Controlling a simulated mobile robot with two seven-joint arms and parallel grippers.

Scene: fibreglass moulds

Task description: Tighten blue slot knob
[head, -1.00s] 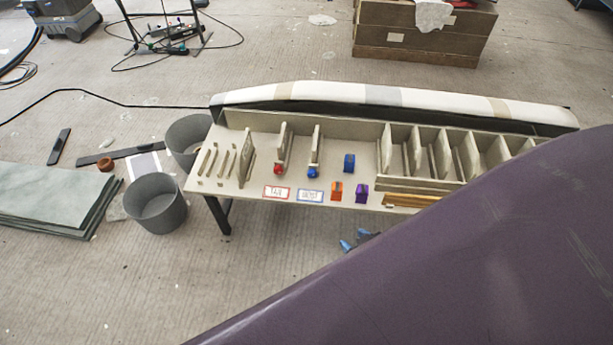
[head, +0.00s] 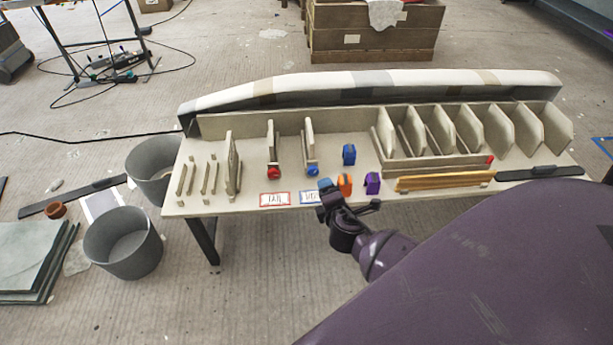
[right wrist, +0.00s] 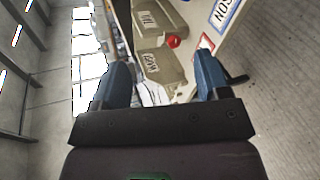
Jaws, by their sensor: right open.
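The blue slot knob (head: 313,171) sits at the front foot of an upright slotted wooden holder (head: 309,140) on the bench. A red knob (head: 273,173) sits at the foot of the similar holder to its left; a red knob also shows in the right wrist view (right wrist: 173,41). My right gripper (head: 328,189) is over the bench's front edge, just below and right of the blue knob in the picture. Its blue fingers (right wrist: 163,78) are apart and empty. I cannot make out the blue knob in the right wrist view. My left gripper is not in view.
A red-framed label (head: 275,199) and a partly covered blue-framed label (head: 309,197) lie at the front edge. Grey buckets (head: 123,243) stand left of the bench (head: 250,205).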

